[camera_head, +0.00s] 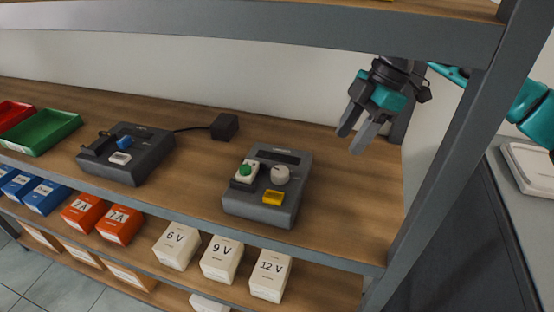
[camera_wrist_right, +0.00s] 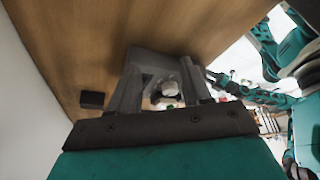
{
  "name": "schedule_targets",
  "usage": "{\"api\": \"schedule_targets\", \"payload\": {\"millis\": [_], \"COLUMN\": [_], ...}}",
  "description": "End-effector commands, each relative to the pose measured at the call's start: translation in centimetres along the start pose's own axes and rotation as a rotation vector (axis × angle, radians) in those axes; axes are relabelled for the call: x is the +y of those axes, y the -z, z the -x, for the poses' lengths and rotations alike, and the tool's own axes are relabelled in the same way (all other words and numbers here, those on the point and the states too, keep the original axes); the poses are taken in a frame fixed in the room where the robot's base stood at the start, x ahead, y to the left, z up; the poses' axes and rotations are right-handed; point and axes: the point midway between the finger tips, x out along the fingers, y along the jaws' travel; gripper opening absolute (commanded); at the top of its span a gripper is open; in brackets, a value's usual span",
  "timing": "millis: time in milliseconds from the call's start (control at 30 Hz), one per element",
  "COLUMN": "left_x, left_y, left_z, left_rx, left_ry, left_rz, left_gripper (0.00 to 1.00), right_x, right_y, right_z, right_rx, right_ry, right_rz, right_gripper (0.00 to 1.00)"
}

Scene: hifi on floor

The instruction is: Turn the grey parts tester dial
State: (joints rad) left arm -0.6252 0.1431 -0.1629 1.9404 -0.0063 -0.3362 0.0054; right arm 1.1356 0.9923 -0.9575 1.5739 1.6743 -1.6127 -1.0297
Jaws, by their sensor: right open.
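The grey parts tester (camera_head: 232,206) stands on the wooden shelf, with a pale round dial (camera_head: 280,174) on its top right. A white piece with a green top (camera_head: 245,172) sits left of the dial, and a yellow button (camera_head: 272,197) is in front. My right gripper (camera_head: 353,138) is open and empty, above the shelf, to the right of the tester and apart from it. In the right wrist view, the tester (camera_wrist_right: 152,60) and the pale dial (camera_wrist_right: 170,88) show between the fingers, partly hidden by them. My left gripper is in neither view.
A second dark device (camera_head: 150,160) with a blue part stands to the left, cabled to a black box (camera_head: 224,126). Green (camera_head: 42,132) and red trays are at far left. An upper shelf beam (camera_head: 250,30) and a right post (camera_head: 440,150) frame the space. Labelled boxes sit below.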

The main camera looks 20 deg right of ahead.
Motion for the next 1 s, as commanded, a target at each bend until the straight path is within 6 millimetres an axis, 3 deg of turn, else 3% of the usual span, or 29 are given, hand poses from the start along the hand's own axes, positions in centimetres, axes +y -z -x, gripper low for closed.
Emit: {"api": "schedule_targets", "payload": {"millis": [167,667,800,1000], "left_x": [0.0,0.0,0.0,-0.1], "left_y": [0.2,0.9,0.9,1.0], "left_z": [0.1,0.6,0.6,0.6], "left_rx": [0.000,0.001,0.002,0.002], "left_ry": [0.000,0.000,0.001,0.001], "left_rz": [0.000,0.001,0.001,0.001], "left_gripper": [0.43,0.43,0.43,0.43], "right_x": [-0.1,-0.2,-0.2,-0.1], "right_y": [1.8,11.6,11.1,11.1], "right_z": [-0.6,-4.7,-7.4,-9.2], "right_rx": [0.005,0.002,0.002,0.003], "right_ry": [0.004,0.004,0.004,0.003], "right_rz": [0.013,0.011,0.005,0.005], "right_gripper": [0.48,0.48,0.48,0.48]}}
